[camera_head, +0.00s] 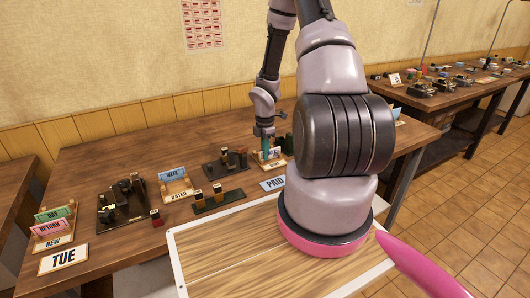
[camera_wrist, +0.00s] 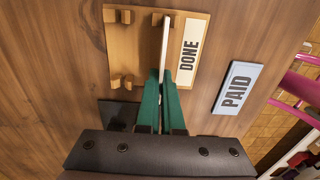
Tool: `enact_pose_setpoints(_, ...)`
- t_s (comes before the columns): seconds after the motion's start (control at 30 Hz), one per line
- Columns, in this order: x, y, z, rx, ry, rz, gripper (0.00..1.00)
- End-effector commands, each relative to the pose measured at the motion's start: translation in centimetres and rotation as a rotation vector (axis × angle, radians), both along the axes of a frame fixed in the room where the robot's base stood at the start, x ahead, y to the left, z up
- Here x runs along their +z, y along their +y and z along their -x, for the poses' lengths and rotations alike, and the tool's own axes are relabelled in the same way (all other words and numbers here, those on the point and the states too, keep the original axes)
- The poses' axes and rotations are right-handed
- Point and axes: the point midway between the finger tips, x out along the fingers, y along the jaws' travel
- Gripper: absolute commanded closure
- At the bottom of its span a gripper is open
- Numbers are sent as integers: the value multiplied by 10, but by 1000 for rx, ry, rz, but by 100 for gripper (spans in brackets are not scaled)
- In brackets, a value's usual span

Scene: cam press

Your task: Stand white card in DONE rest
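The white card (camera_wrist: 165,42) shows edge-on in the wrist view, upright over the right part of the wooden DONE rest (camera_wrist: 122,50). The rest has small wooden posts and a white DONE label (camera_wrist: 188,52) along its right side. My gripper (camera_wrist: 161,78), with green fingers, is shut on the near end of the card. I cannot tell whether the card's lower edge touches the rest. In the head view my gripper (camera_head: 266,146) is at the DONE rest (camera_head: 270,166), with the card (camera_head: 274,153) partly hidden.
A blue PAID card (camera_wrist: 236,88) lies flat to the right of the rest. A DATED rest (camera_head: 177,193) holds a blue WEEK card. A NEW rest (camera_head: 52,245) holds green and pink cards. Dark press fixtures (camera_head: 128,203) stand between them. A wooden board (camera_head: 230,250) is in front.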

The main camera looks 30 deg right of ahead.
Motion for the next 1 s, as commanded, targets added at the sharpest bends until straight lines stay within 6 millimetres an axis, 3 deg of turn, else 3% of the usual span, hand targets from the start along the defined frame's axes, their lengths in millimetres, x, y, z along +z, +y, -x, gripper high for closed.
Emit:
enact_pose_setpoints(0.67,-4,0,0,0,0,0,100)
enact_pose_setpoints(0.77,-4,0,0,0,0,0,62)
enact_pose_setpoints(1.0,-3,0,0,0,0,0,62)
